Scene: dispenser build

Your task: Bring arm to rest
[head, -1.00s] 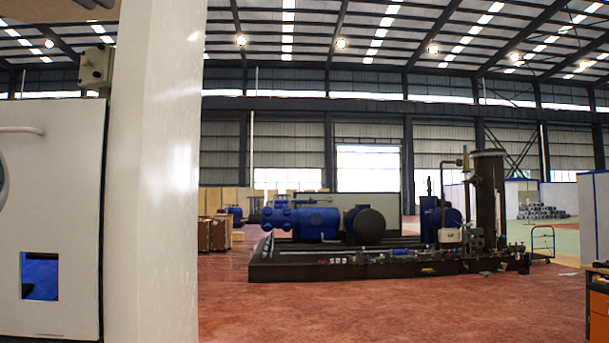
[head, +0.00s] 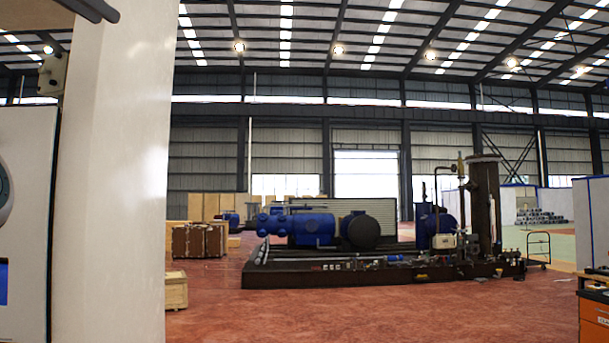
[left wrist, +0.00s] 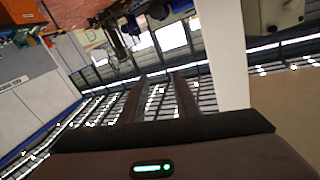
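My left gripper (head: 97,10) shows only as dark fingers at the top left edge of the head view, high above the floor and in front of the top of a white pillar. In the left wrist view my left gripper (left wrist: 161,78) has its two dark fingers apart, with an empty gap between them through which the hall roof and windows show. A small green light is lit on the gripper body. Most of the left arm is outside the head view. My right gripper is in neither view.
The white pillar (head: 115,190) stands close on the left, beside a white cabinet (head: 25,220). A wooden crate (head: 176,291) is on the floor just past it. A blue-and-black machine skid (head: 385,272) stands farther off. An orange drawer cabinet (head: 594,308) is at the right. The red floor between is clear.

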